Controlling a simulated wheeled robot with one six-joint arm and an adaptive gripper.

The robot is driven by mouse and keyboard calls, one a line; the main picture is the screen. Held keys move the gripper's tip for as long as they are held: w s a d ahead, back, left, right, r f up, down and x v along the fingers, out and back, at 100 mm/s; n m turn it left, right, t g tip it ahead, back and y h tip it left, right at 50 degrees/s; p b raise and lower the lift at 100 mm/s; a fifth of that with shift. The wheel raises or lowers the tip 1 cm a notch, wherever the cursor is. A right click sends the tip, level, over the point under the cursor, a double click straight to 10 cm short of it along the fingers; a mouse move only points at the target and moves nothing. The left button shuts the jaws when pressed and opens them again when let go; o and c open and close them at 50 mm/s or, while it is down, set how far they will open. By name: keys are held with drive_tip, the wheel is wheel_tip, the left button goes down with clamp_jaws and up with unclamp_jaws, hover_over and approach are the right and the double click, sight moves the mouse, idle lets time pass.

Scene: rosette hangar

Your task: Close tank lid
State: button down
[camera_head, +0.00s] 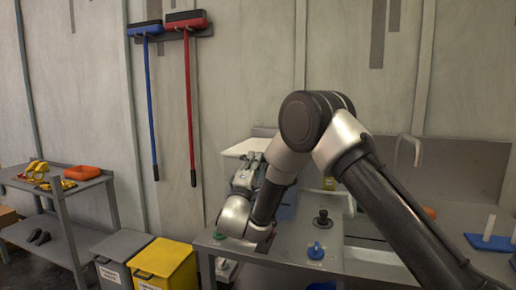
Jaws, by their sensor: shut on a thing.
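The tank lid (243,147) looks like a pale flat panel and stands raised, above and behind my gripper. My gripper (257,158) is shut on the edge of the lid, though my own wrist partly hides the contact. The tank (288,208) shows only as a bluish-grey patch on the metal bench, behind my arm. Most of the tank and its opening are hidden.
The metal bench (220,246) carries a dark knob-like fitting (322,218), a blue object (316,250) and a sink tap (409,147). A yellow bin (165,262), a grey bin (121,247) and a shelf cart (58,187) stand left. Two brooms hang on the wall.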

drive_tip(key=shift+f, duration=0.9)
drive_tip(key=shift+f, duration=0.1)
drive_tip(key=c, duration=1.5)
unclamp_jaws()
drive_tip(key=shift+f, duration=0.1)
drive_tip(key=shift+r, duration=0.2)
drive_tip(key=v, duration=0.7)
drive_tip(key=shift+s+f, duration=0.15)
drive_tip(key=shift+f, duration=0.15)
